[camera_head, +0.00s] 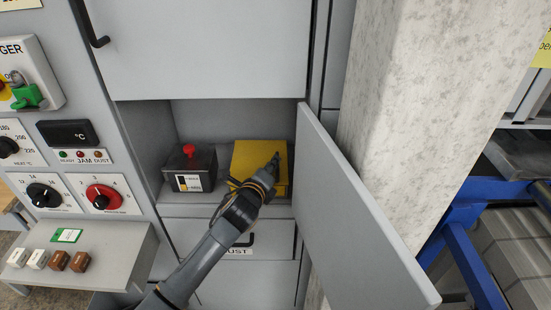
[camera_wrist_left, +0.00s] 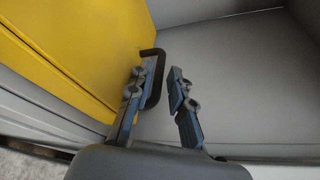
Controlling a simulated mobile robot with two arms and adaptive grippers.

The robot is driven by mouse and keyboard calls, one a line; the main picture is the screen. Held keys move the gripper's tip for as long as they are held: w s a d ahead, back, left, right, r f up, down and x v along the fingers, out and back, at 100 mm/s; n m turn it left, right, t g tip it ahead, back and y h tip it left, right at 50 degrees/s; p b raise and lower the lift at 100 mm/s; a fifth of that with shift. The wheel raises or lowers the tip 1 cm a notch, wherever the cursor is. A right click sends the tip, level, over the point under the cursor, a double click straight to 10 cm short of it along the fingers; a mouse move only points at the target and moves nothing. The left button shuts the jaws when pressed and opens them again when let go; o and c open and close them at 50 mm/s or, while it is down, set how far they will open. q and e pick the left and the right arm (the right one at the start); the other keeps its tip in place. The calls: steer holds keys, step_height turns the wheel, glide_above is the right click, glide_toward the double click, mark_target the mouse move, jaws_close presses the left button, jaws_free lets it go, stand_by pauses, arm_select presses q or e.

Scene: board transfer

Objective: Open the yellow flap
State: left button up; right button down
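The yellow flap (camera_head: 250,153) is in the open cabinet compartment and looks closed. It fills the upper left of the left wrist view (camera_wrist_left: 85,40). A black hooked handle (camera_wrist_left: 154,54) stands out from its right edge. My left gripper (camera_head: 275,160) is in front of the flap's right side. In the left wrist view its fingers (camera_wrist_left: 162,80) are apart. The handle's bar lies between them, close to the left finger, with a gap to the right finger. I cannot tell whether the left finger touches it. My right gripper is not in view.
A black box with a red knob (camera_head: 189,152) stands left of the flap. The grey cabinet door (camera_head: 355,215) hangs open on the right, beside a concrete pillar (camera_head: 420,90). A drawer (camera_head: 270,240) is below. A control panel with dials (camera_head: 70,165) is at left.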

mark_target(259, 160)
arm_select(q)
steer(key=shift+x, duration=2.05)
steer(key=shift+d, duration=0.1)
steer(key=shift+c, duration=0.5)
jaws_close()
